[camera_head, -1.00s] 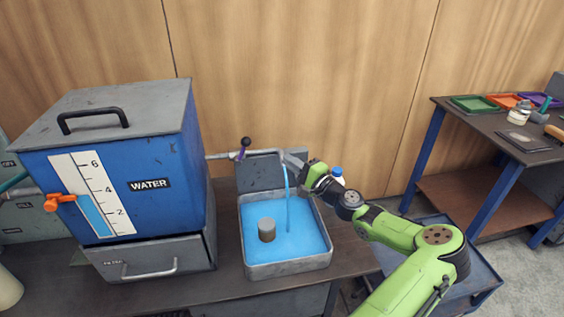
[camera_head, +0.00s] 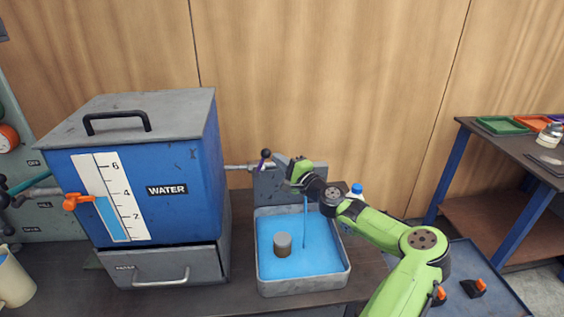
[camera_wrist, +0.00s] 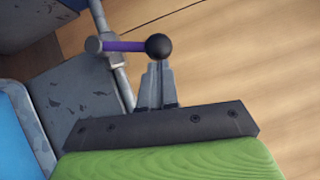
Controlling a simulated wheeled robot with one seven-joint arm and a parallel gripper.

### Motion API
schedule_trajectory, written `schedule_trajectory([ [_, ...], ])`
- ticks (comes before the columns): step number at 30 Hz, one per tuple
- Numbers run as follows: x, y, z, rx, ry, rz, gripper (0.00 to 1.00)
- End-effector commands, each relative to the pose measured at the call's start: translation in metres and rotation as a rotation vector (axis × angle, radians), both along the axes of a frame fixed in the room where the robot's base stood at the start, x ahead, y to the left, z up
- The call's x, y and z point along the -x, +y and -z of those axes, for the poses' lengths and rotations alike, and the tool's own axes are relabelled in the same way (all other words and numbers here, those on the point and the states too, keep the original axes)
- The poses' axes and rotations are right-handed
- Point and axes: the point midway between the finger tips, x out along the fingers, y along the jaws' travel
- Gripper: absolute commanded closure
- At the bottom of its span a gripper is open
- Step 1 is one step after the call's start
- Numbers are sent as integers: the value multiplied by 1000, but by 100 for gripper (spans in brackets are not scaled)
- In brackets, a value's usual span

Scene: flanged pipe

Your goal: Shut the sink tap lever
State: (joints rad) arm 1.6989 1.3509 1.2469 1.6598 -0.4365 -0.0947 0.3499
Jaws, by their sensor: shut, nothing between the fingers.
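The tap lever (camera_head: 264,160) is a short purple bar with a black ball on its end, mounted on the grey pipe (camera_head: 238,168) between the blue tank and the sink. In the head view the lever points up. In the wrist view the purple lever (camera_wrist: 124,46) lies sideways, with its black ball (camera_wrist: 158,46) just beyond my fingertips. My gripper (camera_head: 278,158) is shut and empty, right of the lever and close to the ball; I cannot tell whether they touch. A thin stream of water (camera_head: 305,222) falls into the sink (camera_head: 303,286), which holds blue water. My gripper hides the spout.
The blue WATER tank (camera_head: 165,215) with an orange tap (camera_head: 76,202) stands left of the sink. A grey cylinder (camera_head: 283,244) stands in the sink water. A blue-capped bottle (camera_head: 356,190) is behind my arm. A side table (camera_head: 520,158) with trays is at right.

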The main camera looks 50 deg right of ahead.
Motion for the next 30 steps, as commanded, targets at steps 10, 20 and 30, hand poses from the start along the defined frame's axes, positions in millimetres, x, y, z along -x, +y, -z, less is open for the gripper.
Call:
schedule_trajectory([
  [10,-17,21,-29,253,209,-6,100],
  [20,-22,26,-25,329,276,-1,100],
  [30,-24,25,-28,330,276,-4,100],
])
